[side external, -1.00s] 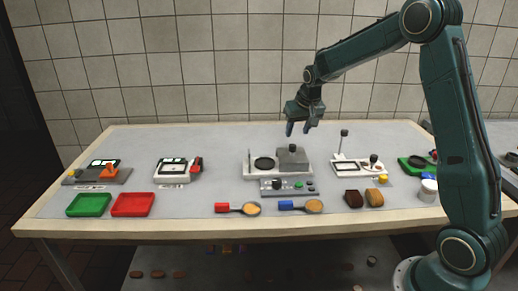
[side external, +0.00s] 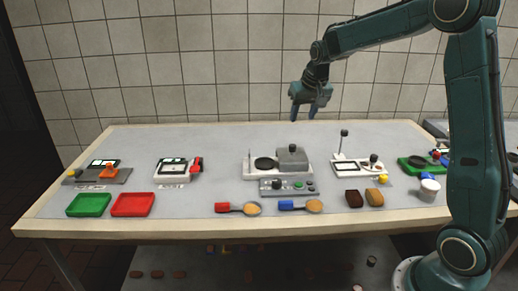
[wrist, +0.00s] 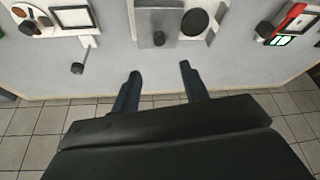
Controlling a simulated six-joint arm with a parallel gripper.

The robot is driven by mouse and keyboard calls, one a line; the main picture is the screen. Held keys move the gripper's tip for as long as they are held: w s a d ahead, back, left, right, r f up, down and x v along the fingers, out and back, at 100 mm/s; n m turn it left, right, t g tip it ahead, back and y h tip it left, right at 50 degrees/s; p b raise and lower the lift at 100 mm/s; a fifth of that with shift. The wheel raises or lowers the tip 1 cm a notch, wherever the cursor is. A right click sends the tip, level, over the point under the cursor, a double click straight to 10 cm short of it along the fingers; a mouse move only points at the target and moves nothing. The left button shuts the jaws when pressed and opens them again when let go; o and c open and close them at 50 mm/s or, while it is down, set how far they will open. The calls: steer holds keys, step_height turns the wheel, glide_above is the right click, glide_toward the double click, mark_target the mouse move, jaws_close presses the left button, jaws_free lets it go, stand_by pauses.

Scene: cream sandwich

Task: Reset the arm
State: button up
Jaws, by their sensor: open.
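My gripper (side external: 306,114) is open and empty. In the side external view it hangs in the air above the back of the table (side external: 230,140), higher than the machine with the grey block (side external: 291,157). In the wrist view the two dark fingers of my gripper (wrist: 158,82) are apart with only grey tabletop between them. The grey block (wrist: 158,22) shows ahead of the fingers, clear of them. My arm reaches in from the right.
A green tray (side external: 89,205) and a red tray (side external: 133,205) lie front left. Two ladles, red-handled (side external: 237,208) and blue-handled (side external: 300,206), lie in front. The tiled wall stands behind.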

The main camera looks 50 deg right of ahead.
steer(key=s+a+r+n, duration=0.3)
steer(key=s+a+r, duration=0.4)
steer(key=s+a, duration=0.45)
steer(key=s+a+f+n+y, duration=0.1)
steer(key=s+a, duration=0.2)
steer(key=s, duration=0.5)
steer(key=s+a+f+n+t+y, duration=0.1)
steer(key=s+a, duration=0.3)
steer(key=s, duration=0.5)
steer(key=shift+s+a+f+n+t, duration=0.2)
steer(key=shift+f+n+t, duration=0.15)
steer(key=shift+n, duration=0.15)
